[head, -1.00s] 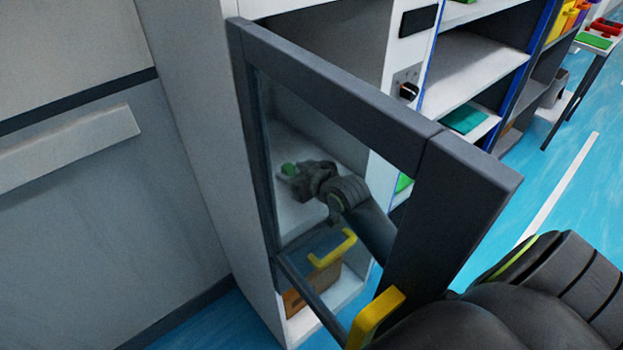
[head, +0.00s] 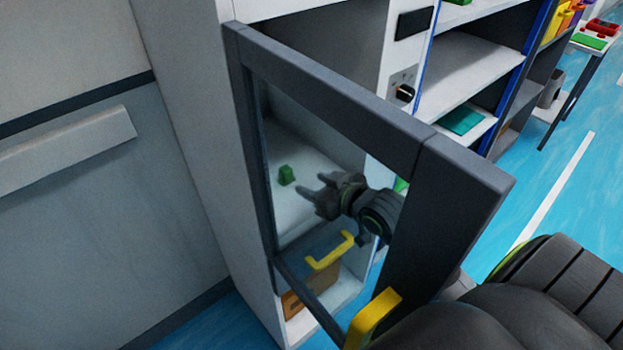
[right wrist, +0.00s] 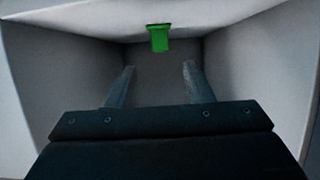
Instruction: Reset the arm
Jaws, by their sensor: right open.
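My right gripper (head: 322,196) shows through the glass of the open cabinet door (head: 335,95) in the head view. Its two fingers are apart with nothing between them. A small green block (head: 286,175) stands on the white cabinet shelf (head: 312,158), to the left of the fingertips and apart from them. In the right wrist view, the open fingers (right wrist: 158,85) point into the compartment, and the green block (right wrist: 158,38) stands beyond them. My left gripper is not in view.
The door's dark frame and yellow handle (head: 372,318) are close to my right arm.

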